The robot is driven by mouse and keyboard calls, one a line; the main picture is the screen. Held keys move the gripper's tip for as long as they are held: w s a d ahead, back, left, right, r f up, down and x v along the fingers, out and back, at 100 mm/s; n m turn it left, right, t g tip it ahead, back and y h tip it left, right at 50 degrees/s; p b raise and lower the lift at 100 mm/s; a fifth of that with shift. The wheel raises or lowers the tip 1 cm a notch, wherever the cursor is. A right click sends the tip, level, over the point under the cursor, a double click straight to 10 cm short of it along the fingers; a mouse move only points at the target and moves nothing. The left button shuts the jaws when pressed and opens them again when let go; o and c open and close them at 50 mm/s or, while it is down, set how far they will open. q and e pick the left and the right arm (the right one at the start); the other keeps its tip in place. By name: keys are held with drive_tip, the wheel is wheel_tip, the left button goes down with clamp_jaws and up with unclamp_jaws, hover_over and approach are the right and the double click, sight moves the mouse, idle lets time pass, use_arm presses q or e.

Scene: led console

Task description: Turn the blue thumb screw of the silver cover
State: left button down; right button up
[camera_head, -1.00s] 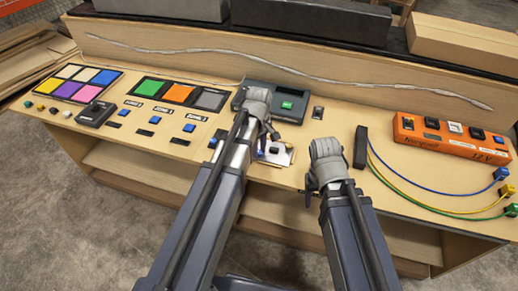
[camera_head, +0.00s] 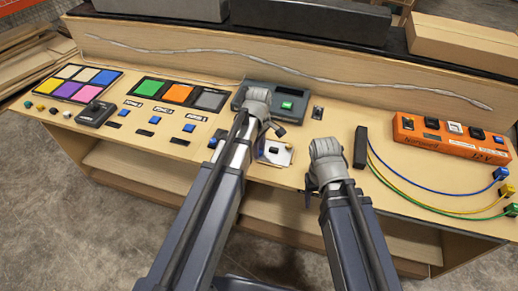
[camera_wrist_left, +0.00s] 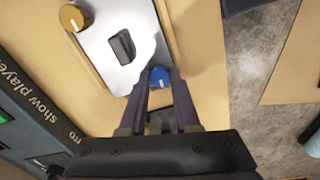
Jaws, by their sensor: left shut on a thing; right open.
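The silver cover (camera_wrist_left: 120,38) is a pale plate with a dark rectangular piece in its opening; part of it also shows in the head view (camera_head: 285,158). The blue thumb screw (camera_wrist_left: 160,77) sits at the cover's edge in the left wrist view. My left gripper (camera_wrist_left: 160,92) is shut on it, one finger on each side. In the head view my left gripper (camera_head: 262,125) hides most of this spot. My right gripper (camera_head: 314,190) is open and empty in front of the desk's edge, right of the cover.
A brass knob (camera_wrist_left: 73,17) is at the cover's other end. A dark console box with a green display (camera_head: 287,105) stands behind. An orange power box (camera_head: 450,135) with coloured cables and a black block (camera_head: 361,147) are at right. Coloured panels and switches fill the left.

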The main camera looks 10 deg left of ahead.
use_arm(q)
drive_tip(key=c, duration=0.6)
unclamp_jaws()
wheel_tip(320, 180, up, 8)
drive_tip(key=p, duration=0.8)
drive_tip(key=shift+f, duration=0.1)
drive_tip(key=s+d+m, duration=0.5)
drive_tip(key=s+m, duration=0.2)
drive_tip(key=m, duration=0.2)
drive_tip(key=s+d+m+y, duration=0.1)
drive_tip(key=s+d+m, duration=0.3)
drive_tip(key=s+m, duration=0.4)
drive_tip(key=shift+d+r+m, duration=0.2)
drive_tip(key=shift+d+m, duration=0.2)
drive_tip(key=shift+m, duration=0.3)
